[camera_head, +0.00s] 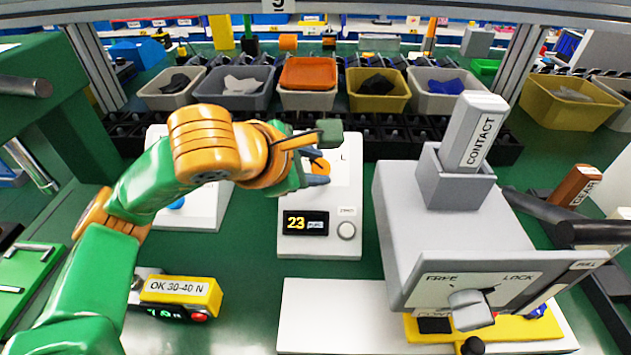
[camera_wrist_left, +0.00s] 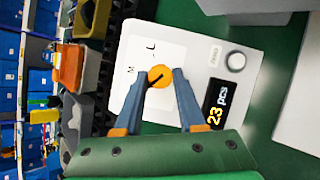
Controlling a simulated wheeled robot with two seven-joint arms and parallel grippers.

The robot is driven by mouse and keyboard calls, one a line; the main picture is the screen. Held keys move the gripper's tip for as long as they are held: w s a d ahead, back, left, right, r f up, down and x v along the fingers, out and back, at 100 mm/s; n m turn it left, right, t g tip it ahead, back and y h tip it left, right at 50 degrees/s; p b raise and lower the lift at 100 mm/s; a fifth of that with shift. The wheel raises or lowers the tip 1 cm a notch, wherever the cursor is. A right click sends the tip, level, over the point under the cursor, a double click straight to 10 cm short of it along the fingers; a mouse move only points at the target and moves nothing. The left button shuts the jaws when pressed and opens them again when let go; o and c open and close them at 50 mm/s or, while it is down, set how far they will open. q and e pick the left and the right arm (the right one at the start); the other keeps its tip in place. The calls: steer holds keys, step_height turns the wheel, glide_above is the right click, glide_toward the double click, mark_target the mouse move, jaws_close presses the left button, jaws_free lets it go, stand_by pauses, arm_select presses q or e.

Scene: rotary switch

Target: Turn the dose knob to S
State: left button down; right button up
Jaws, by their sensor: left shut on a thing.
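The orange dose knob (camera_head: 321,167) sits on a white panel (camera_head: 346,205) with a display reading 23. It also shows in the left wrist view (camera_wrist_left: 159,73), where the letters M and L are seen beside it. No S can be seen. A dark line on the knob slants to the lower left in the wrist view, close to one finger. My left gripper (camera_head: 322,157) is shut on the knob, with one finger on either side of it; the wrist view shows both fingers (camera_wrist_left: 160,77). My right gripper is not in view.
A round white button (camera_head: 346,231) is beside the display. A grey CONTACT fixture (camera_head: 440,220) with a FREE/LOCK lever stands to the right. A yellow OK 30-40 N device (camera_head: 182,293) lies at the lower left. Bins (camera_head: 305,98) line the back.

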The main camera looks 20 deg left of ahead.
arm_select(q)
steer(key=shift+s+f+n+t+b, duration=0.1)
steer(key=shift+n+t+b, duration=0.3)
steer(key=shift+n+b, duration=0.55)
steer(key=c, duration=0.5)
jaws_free()
steer(key=v, duration=0.7)
